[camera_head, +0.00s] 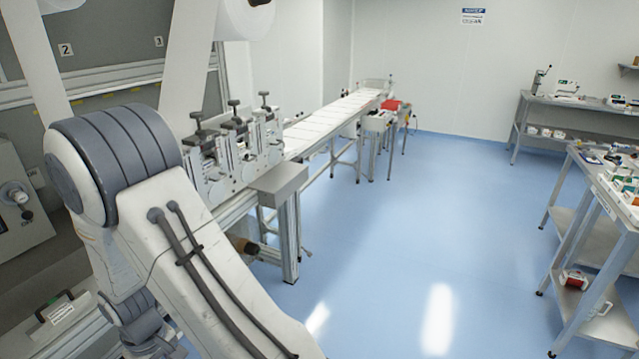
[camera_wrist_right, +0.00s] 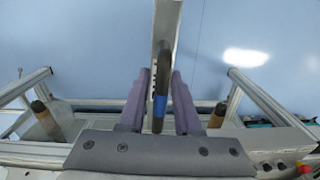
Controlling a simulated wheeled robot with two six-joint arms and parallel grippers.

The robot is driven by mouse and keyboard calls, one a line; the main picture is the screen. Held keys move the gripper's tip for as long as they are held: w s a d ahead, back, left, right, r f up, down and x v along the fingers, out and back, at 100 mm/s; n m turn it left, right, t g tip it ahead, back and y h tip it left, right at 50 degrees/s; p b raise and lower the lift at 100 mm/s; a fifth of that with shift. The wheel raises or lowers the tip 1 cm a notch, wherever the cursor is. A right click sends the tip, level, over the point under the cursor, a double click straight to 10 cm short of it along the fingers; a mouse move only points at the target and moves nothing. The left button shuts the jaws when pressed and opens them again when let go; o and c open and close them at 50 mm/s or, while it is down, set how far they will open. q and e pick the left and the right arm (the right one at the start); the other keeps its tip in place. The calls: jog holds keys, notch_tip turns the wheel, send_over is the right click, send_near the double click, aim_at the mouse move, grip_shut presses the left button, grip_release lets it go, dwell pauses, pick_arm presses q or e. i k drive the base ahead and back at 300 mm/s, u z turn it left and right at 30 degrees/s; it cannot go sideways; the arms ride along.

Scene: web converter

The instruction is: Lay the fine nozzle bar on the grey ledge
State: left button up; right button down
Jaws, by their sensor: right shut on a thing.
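In the right wrist view my right gripper (camera_wrist_right: 162,76) has its two purple-grey fingers closed around a dark bar piece with a blue band (camera_wrist_right: 160,106), which I take to be the fine nozzle bar. A pale metal strip (camera_wrist_right: 168,22) runs up from it to the top edge; I cannot tell whether it is part of the bar. In the head view a grey block-shaped ledge (camera_head: 277,184) stands at the near end of the machine line, on a metal leg. My arm fills the left foreground, and no gripper shows there. My left gripper is not in view.
The machine's clamp units (camera_head: 232,145) stand just behind the ledge, with a long white conveyor (camera_head: 335,112) beyond. In the wrist view, metal frame rails (camera_wrist_right: 262,95) and brown-ended cylinders (camera_wrist_right: 217,115) flank the fingers. Blue floor (camera_head: 420,230) is clear toward the right-hand tables (camera_head: 590,185).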

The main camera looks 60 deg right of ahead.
aim_at(282, 174)
jog(key=z, duration=1.7)
jog(key=i, duration=0.75)
jog(key=z, duration=0.4)
jog(key=i, duration=0.85)
jog(key=u, duration=0.75)
jog(key=i, duration=0.8)
jog(key=u, duration=0.8)
jog(key=i, duration=0.55)
jog(key=z, duration=0.05)
